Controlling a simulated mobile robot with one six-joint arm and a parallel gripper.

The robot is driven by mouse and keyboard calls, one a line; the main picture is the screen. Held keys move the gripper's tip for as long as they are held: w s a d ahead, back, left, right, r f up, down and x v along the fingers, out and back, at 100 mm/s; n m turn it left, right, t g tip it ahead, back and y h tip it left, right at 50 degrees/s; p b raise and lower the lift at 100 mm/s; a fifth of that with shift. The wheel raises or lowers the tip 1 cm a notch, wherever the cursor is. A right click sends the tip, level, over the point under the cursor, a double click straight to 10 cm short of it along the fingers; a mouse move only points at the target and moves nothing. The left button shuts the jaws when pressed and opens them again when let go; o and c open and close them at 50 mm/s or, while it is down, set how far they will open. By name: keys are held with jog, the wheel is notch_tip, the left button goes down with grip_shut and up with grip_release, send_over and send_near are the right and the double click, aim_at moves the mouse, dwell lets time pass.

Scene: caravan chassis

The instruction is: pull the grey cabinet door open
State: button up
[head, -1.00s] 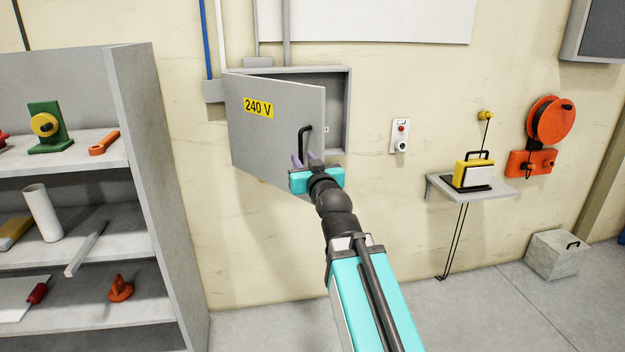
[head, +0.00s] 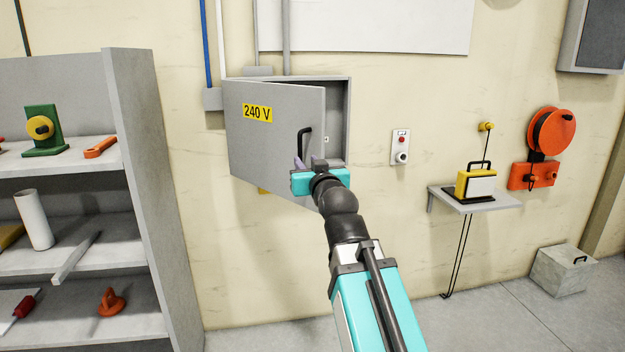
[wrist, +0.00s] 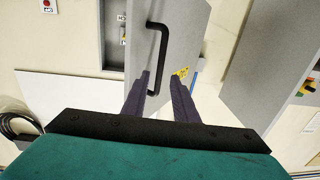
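The grey cabinet door (head: 265,150), with a yellow 240 V label, stands ajar on the wall, its right edge swung out from the grey cabinet (head: 338,110). Its black bar handle (head: 303,143) sits near that free edge. My gripper (head: 309,163) is at the handle's lower end. In the wrist view the door (wrist: 180,40) and handle (wrist: 163,45) are close ahead. The two dark fingers of my gripper (wrist: 160,85) are apart, one on either side of the handle's lower end. I cannot tell whether either finger touches it.
A grey shelf unit (head: 150,170) with several items stands at the left. To the right are a wall switch box (head: 400,147), a small wall shelf (head: 480,200) with a yellow lamp (head: 478,184), and an orange reel (head: 551,131).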

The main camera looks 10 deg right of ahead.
jog(key=s+b, duration=0.5)
jog(key=b, duration=0.1)
jog(key=shift+s+d, duration=0.1)
jog(key=shift+s, duration=0.05)
dwell(0.4)
